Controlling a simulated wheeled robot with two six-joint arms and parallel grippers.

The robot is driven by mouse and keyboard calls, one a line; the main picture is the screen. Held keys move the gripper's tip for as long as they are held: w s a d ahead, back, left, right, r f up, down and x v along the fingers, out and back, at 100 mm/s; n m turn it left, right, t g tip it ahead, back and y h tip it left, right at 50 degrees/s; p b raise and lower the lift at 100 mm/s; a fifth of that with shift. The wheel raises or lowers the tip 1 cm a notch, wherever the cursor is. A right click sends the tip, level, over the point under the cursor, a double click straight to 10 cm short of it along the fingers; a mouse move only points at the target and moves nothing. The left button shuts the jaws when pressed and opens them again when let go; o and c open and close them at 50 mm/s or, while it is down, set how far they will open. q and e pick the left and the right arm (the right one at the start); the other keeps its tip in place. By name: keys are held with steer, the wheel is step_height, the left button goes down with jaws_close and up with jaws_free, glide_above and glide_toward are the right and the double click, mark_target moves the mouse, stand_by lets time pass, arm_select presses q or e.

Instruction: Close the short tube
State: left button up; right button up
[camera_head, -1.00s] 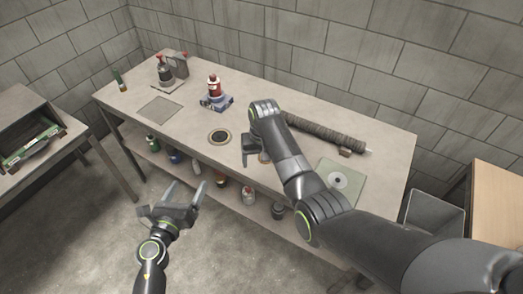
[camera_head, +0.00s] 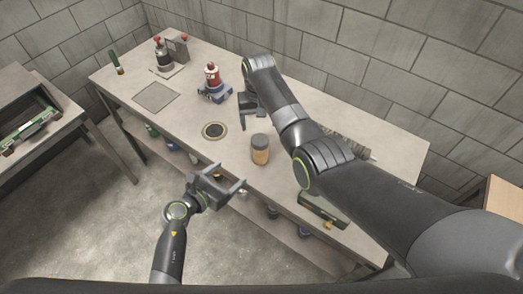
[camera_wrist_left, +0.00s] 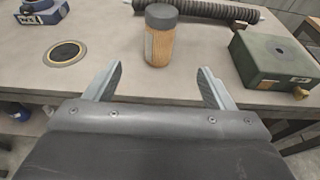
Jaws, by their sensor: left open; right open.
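A short tube-like jar (camera_head: 260,150) with an orange-brown mesh-like body and a dark top stands upright on the workbench. It also shows in the left wrist view (camera_wrist_left: 160,42), where the dark top sits on the body; how tightly cannot be seen. My left gripper (camera_head: 228,177) is open and empty at the bench's front edge, its fingers pointing toward the jar but apart from it. It also shows in the left wrist view (camera_wrist_left: 161,72). My right gripper (camera_head: 248,114) is open above the bench, behind the jar, and seems empty.
A long ribbed dark tube (camera_wrist_left: 208,10) lies behind the jar. A green box (camera_wrist_left: 270,62) stands to the jar's right. A round dark disc (camera_head: 214,130) lies left of it. A red bottle (camera_head: 212,77) stands on a blue block. The bench (camera_head: 185,115) is clear around the jar.

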mark_target(255, 152)
steer(key=shift+s, duration=0.1)
arm_select(q)
steer(key=x, duration=1.7)
steer(key=shift+w+d, duration=0.15)
steer(key=shift+w, duration=0.1)
arm_select(e)
steer(key=shift+w+d+f, duration=0.1)
steer(key=shift+w, duration=0.1)
arm_select(q)
steer(key=shift+c, duration=0.4)
